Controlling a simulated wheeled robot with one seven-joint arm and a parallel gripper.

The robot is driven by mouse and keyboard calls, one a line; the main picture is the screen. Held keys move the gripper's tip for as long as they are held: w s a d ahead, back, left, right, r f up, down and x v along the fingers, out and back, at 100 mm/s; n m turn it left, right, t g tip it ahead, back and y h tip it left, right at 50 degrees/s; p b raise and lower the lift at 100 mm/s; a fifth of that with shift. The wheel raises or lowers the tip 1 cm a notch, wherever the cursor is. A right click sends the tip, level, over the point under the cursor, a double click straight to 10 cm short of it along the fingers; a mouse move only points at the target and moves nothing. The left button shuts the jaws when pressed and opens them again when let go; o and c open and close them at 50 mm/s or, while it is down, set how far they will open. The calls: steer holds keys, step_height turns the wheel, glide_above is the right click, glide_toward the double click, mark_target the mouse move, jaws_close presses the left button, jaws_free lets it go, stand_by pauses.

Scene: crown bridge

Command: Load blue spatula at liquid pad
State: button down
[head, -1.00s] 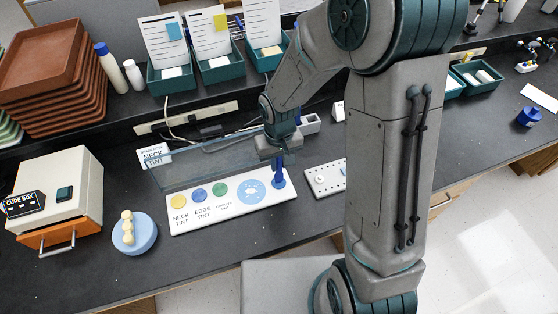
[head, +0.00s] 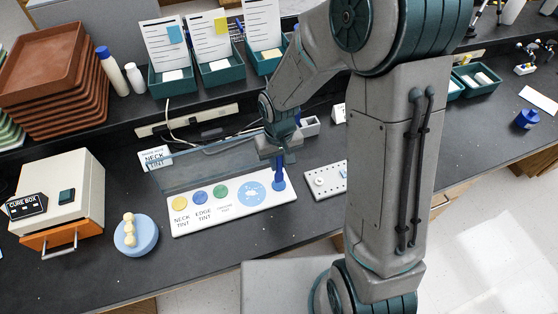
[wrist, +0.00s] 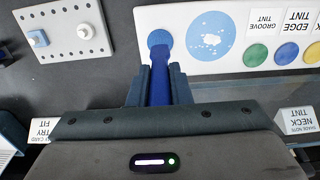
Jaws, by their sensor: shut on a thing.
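The blue spatula (wrist: 158,88) is clamped between the two fingers of my gripper (wrist: 160,74), and it also shows in the head view (head: 279,174). Its far end reaches a round blue spot (wrist: 160,39) at the end of the white palette board (head: 232,220). Beside the spot is a larger light blue circle with white specks (wrist: 208,36). Yellow, blue and green tint dots lie farther along the board.
A clear upright panel (head: 205,170) stands behind the board, near my gripper. A light plate with holes (head: 325,181) lies to the right. Dark counter is free in front.

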steer(key=shift+r+p, duration=1.75)
steer(key=shift+r, duration=0.95)
